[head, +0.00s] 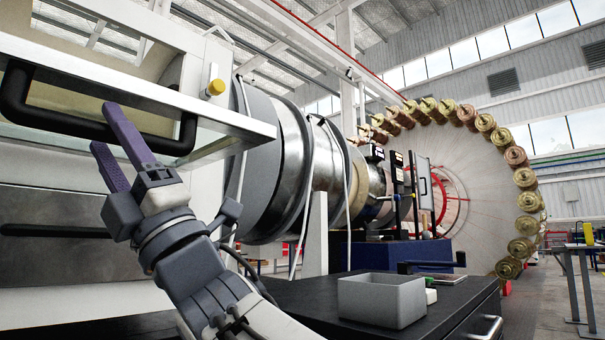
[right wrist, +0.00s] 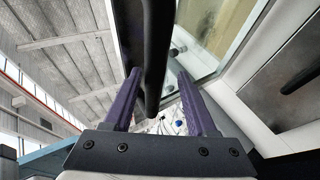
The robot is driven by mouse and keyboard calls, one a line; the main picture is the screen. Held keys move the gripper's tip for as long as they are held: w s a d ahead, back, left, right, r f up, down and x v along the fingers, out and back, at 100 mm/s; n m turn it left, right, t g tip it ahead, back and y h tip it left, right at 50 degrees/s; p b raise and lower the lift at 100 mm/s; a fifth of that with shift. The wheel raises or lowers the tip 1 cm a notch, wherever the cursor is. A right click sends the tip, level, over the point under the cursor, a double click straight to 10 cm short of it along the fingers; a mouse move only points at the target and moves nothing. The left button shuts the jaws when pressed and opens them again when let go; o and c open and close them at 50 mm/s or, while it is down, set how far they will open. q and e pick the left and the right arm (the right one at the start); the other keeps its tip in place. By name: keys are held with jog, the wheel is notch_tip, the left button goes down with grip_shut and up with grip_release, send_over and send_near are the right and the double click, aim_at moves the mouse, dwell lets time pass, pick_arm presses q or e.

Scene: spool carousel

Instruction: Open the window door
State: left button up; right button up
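The window door (head: 225,112) is a white-framed glass panel at the upper left of the head view, jutting out from the white machine. Its black bar handle (head: 188,128) is on its near side. My right gripper (head: 101,128) is at the handle, its purple fingers overlapping the bar in the head view. In the right wrist view, the handle (right wrist: 156,60) runs between the two spread fingers of this gripper (right wrist: 158,85), with visible gaps on both sides. The door's glass (right wrist: 215,25) shows behind it. My left gripper is not in view.
A yellow knob (head: 215,87) is on the machine right of the door. A grey bin (head: 382,300) stands on a dark cabinet (head: 455,318) at the lower right. A large metal drum (head: 290,165) and a wheel of spools (head: 525,178) are farther back.

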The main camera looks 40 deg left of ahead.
jog(key=shift+d, duration=0.1)
jog(key=v, duration=1)
jog(key=shift+f, duration=0.2)
jog(key=shift+w, duration=0.1)
